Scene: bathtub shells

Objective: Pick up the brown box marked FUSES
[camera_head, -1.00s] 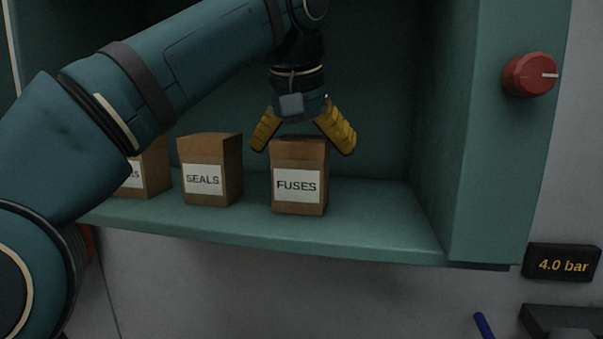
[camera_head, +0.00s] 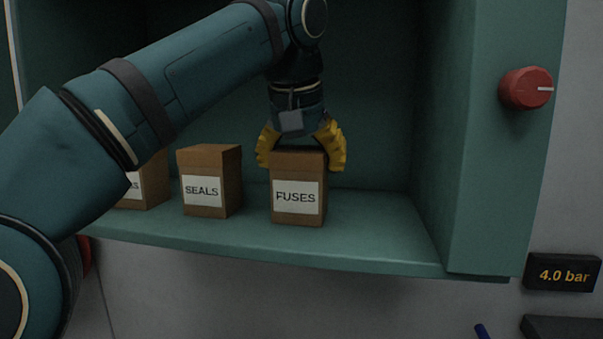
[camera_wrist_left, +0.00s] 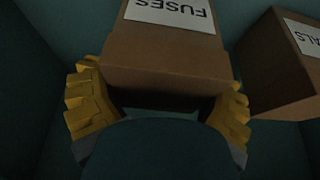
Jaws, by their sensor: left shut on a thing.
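The brown box marked FUSES (camera_head: 297,208) stands upright on the green shelf in the head view. My left gripper (camera_head: 300,153) comes down on it from above, with its yellow fingers shut on the left and right sides of the box's upper part. The left wrist view shows the FUSES box (camera_wrist_left: 168,52) upside down between the two yellow fingers (camera_wrist_left: 160,108). The far parts of the fingers are partly hidden by the box. My right gripper is in neither view.
A brown box marked SEALS (camera_head: 210,196) stands to the left, with a gap between. Another box (camera_head: 150,186) farther left is partly hidden by my arm. The green shelf (camera_head: 380,225) is free to the right, up to the side wall (camera_head: 490,170) with a red knob (camera_head: 527,88).

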